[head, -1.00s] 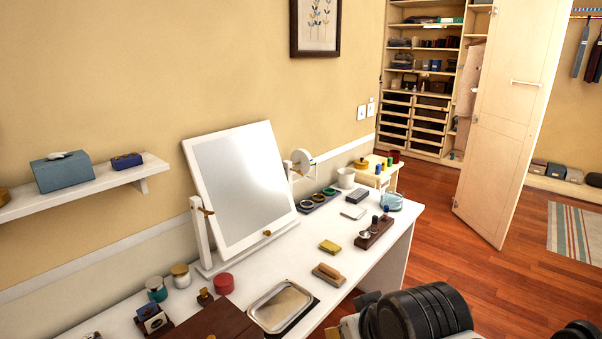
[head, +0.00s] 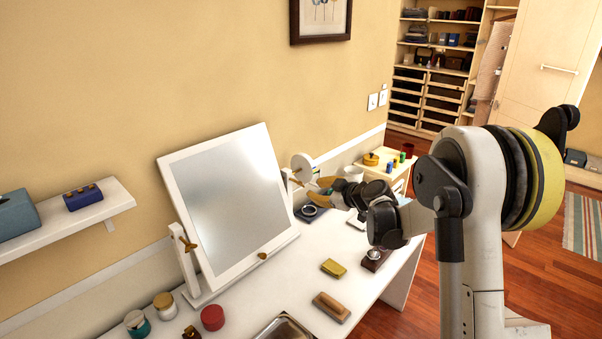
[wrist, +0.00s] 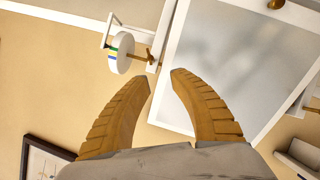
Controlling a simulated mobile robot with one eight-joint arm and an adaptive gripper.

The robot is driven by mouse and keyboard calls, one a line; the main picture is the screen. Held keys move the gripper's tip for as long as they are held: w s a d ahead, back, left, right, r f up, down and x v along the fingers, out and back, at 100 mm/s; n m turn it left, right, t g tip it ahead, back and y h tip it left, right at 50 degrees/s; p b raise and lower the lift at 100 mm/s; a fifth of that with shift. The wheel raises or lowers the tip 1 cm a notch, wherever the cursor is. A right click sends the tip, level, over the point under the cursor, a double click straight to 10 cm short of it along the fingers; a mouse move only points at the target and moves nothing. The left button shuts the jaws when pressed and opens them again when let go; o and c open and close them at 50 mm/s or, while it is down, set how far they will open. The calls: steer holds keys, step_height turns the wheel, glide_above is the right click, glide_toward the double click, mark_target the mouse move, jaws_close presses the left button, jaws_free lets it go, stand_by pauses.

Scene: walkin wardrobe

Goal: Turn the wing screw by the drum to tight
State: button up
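The brass wing screw (wrist: 150,57) sits at the side of the mirror frame, next to the white drum (wrist: 120,53) with coloured marks on its rim. In the head view the drum (head: 302,162) shows at the mirror's right side; the wing screw there is hard to make out. My gripper (wrist: 161,78) is open and empty, its two tan fingers apart, with the screw just beyond and slightly left of the fingertips in the wrist view. In the head view my gripper (head: 318,187) is in front of the mirror's right edge, near the drum.
The tilting mirror (head: 225,200) stands on the white table (head: 300,290). A second brass wing screw (head: 190,244) is on its left post. A yellow block (head: 333,267), a brush (head: 332,307) and a red tin (head: 212,318) lie on the table. A wall shelf (head: 70,220) is at left.

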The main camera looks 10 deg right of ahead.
mark_target(301, 182)
steer(key=shift+t, duration=0.3)
steer(key=x, duration=0.4)
steer(key=d+b+x, duration=0.1)
steer(key=x, duration=0.3)
steer(key=d+b+x, duration=0.1)
steer(key=x, duration=0.3)
steer(key=shift+w+a+f, duration=0.1)
steer(key=shift+w+f, duration=0.3)
steer(key=shift+w, duration=0.25)
jaws_close()
